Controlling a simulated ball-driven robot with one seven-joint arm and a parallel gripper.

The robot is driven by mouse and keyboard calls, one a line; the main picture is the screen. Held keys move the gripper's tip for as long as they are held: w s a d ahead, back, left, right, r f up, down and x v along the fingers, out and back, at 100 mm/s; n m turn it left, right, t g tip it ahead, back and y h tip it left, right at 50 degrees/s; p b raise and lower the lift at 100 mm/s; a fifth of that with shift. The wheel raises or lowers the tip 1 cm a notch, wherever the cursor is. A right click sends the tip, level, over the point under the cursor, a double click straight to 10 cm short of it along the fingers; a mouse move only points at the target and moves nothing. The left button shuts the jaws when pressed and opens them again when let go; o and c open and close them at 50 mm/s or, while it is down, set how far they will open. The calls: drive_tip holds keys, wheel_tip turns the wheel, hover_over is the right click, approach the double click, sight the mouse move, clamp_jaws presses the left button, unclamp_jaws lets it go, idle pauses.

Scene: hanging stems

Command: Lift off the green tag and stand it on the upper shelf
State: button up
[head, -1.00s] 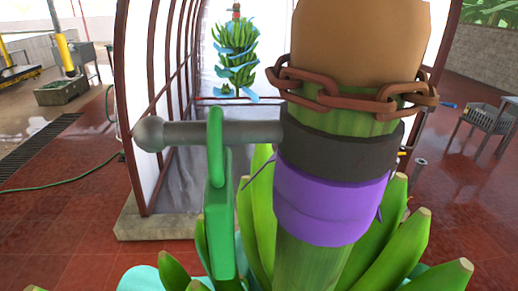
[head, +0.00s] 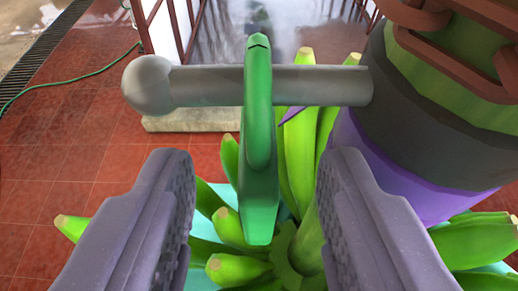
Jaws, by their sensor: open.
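The green tag (head: 260,195) hangs by its loop over a grey peg (head: 310,86) that ends in a round knob on the left. The peg sticks out from a dark band on the hanging stem at the right. My gripper (head: 258,185) is open, with one finger on each side of the tag's lower body. I see a gap between each finger and the tag, and the gripper holds nothing. No upper shelf can be made out in this view.
The thick stem with a dark band (head: 440,110), a purple band (head: 400,190) and a rusty chain (head: 470,40) stands close on the right. Green bananas (head: 300,150) spread below and behind the tag. Red tiled floor (head: 60,170) lies open at the left.

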drive_tip(key=p+x, duration=0.1)
drive_tip(key=x, duration=0.6)
drive_tip(key=shift+f+p, duration=0.4)
drive_tip(key=shift+f, duration=0.05)
drive_tip(key=shift+s, duration=0.15)
drive_tip(key=shift+c, duration=1.1)
clamp_jaws()
